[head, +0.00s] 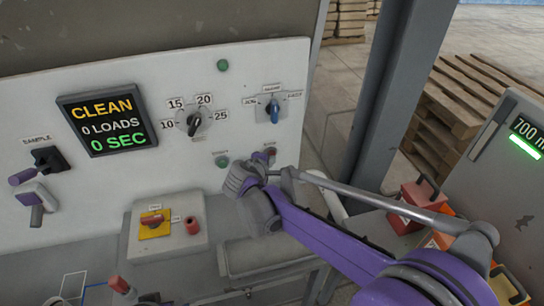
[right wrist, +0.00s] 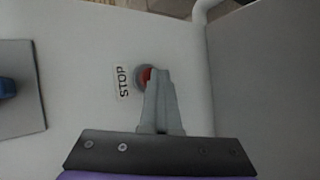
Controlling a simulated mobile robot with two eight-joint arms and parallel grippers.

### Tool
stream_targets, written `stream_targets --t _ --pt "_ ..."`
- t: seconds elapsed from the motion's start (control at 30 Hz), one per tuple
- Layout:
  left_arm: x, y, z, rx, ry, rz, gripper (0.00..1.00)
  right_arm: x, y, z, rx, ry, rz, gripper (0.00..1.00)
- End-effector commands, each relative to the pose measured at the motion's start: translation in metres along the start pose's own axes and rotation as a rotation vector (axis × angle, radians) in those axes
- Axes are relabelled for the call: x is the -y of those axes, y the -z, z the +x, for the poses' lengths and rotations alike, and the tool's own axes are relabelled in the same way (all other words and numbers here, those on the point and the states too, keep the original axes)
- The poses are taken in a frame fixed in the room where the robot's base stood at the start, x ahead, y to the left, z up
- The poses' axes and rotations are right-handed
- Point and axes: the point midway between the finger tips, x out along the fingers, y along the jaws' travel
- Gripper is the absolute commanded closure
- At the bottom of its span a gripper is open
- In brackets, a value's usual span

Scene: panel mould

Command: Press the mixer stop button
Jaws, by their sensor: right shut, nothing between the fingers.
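The mixer stop button (head: 271,152) is a small red button low on the right of the white panel. In the right wrist view the red stop button (right wrist: 145,75) sits in a grey ring beside a STOP label (right wrist: 123,82). My right gripper (head: 258,168) is shut and empty, in front of the panel just below the button. In the right wrist view the closed fingertips (right wrist: 158,74) overlap the button's right side and hide part of it. I cannot tell whether they touch it. My left gripper is not in view.
A green button (head: 222,161) lies left of the stop button. Above are a numbered dial (head: 194,124) and a blue selector (head: 274,111). The display (head: 107,119) reads CLEAN, 0 LOADS, 0 SEC. A box with a red switch (head: 152,220) stands below. A grey post (head: 392,85) rises to the right.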

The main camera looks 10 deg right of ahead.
Motion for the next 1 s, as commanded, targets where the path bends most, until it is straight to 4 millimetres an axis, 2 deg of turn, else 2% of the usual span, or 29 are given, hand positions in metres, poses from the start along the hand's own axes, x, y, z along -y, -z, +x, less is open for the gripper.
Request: stream_targets --t 1.0 --pt "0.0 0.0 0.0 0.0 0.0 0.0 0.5 0.01 -0.009 -0.014 -0.001 0.0 -0.001 1.0"
